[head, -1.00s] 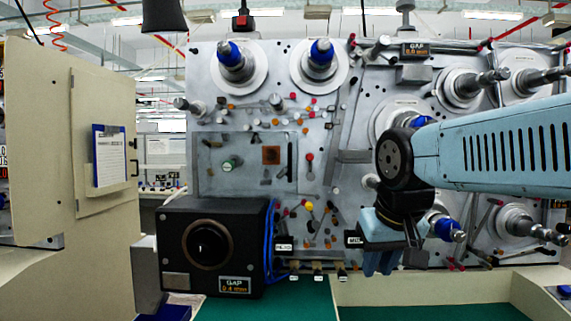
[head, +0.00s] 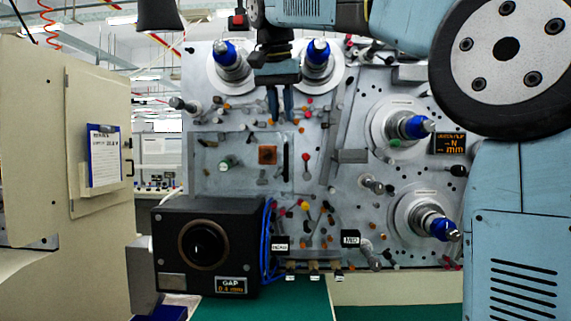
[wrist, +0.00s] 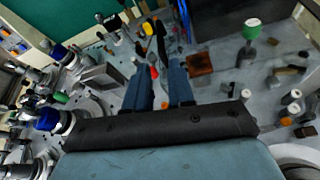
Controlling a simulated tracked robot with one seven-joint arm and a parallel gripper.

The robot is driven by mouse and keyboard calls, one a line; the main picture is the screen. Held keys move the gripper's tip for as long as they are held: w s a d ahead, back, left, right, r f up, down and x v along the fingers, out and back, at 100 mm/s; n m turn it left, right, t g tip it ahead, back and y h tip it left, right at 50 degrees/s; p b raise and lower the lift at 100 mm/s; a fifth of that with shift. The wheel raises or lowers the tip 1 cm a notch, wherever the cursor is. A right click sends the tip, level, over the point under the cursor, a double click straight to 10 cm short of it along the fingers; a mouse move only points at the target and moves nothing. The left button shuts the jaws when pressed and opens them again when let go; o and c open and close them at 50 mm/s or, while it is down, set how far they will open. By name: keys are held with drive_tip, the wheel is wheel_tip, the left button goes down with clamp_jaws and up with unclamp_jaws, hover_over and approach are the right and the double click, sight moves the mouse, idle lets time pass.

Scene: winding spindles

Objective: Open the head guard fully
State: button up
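I take the head guard to be the clear rectangular panel (head: 220,150) on the grey machine face, above the black box; it looks closed, flat against the face, though its edges are faint. A green knob (head: 226,163) and a brown square block (head: 267,155) show within its outline, with a dark upright bar (head: 285,158) near its right edge. My gripper (head: 281,118) points down just above the panel's upper right part, fingers apart and empty. In the wrist view, my gripper (wrist: 159,66) shows a gap between the fingers, with the brown block to their right; contact cannot be told.
The black box (head: 165,250) with a round lens juts out below the panel. Blue-capped spindles (head: 225,52) stand above and at the right. Small coloured pegs crowd the face around my gripper. A beige cabinet (head: 100,220) stands at the left.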

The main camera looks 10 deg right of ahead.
sight(286, 161)
drive_tip(key=x, duration=1.3)
drive_tip(key=shift+w+f, duration=0.25)
drive_tip(key=shift+c, duration=0.5)
clamp_jaws()
